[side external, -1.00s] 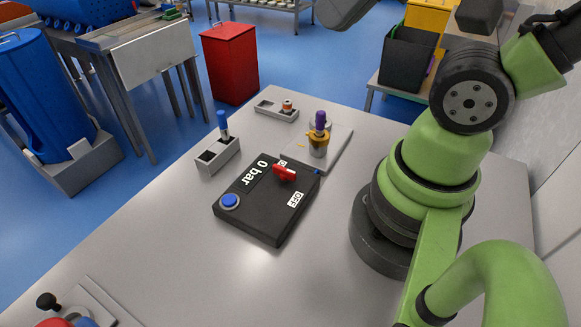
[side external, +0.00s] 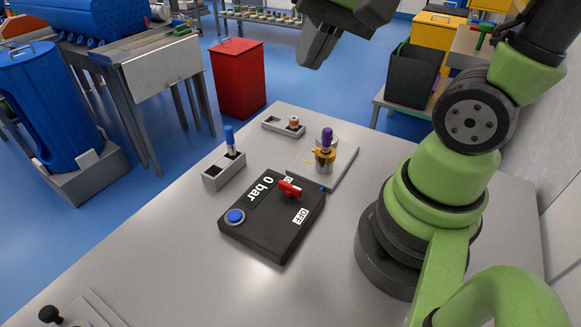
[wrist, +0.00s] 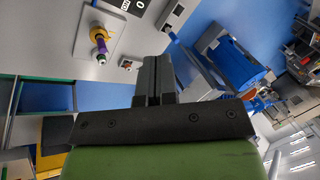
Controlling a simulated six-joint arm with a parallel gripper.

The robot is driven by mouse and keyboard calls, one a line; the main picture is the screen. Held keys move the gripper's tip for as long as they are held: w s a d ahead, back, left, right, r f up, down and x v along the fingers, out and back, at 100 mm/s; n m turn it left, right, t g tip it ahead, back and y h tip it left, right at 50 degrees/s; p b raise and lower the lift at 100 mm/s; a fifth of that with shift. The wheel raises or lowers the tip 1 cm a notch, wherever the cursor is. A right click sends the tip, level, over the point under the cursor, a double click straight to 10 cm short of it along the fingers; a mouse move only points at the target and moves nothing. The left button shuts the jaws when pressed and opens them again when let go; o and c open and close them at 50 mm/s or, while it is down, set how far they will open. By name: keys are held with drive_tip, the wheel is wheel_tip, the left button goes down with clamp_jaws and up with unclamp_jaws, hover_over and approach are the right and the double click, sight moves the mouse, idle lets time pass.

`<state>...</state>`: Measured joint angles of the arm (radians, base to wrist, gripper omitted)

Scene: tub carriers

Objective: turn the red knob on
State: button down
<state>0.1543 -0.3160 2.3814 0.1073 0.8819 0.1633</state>
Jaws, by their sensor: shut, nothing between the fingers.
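The red knob (side external: 290,188) sits on top of a black box (side external: 262,240) on the light table in the side view. The box carries a "0 bar" label, a blue button (side external: 235,216) and an "OFF" label (side external: 301,216) near the knob. Another label behind the knob is partly hidden by it. My gripper (side external: 312,58) is high above the table, up and beyond the knob, clear of it. Its fingers are shut together and empty, as the wrist view (wrist: 155,75) also shows. In the wrist view only a corner of the black box (wrist: 135,8) shows; the knob is not visible there.
Behind the box, a plate (side external: 345,165) holds a yellow and purple part (side external: 325,150). A grey holder (side external: 224,170) with a blue-topped peg and another small holder (side external: 270,125) stand nearby.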

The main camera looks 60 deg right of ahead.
drive_tip(key=w+d+f+m+g+y, duration=0.1)
drive_tip(key=w+d+f+m+g, duration=0.3)
drive_tip(key=f, duration=0.3)
drive_tip(key=m+y, duration=0.1)
drive_tip(key=m, duration=0.4)
approach(290, 190)
drive_tip(key=w+d+r, duration=0.2)
drive_tip(key=d+r, duration=0.1)
drive_tip(key=x, duration=1)
drive_tip(key=shift+s+f, duration=0.15)
drive_tip(key=shift+f, duration=0.15)
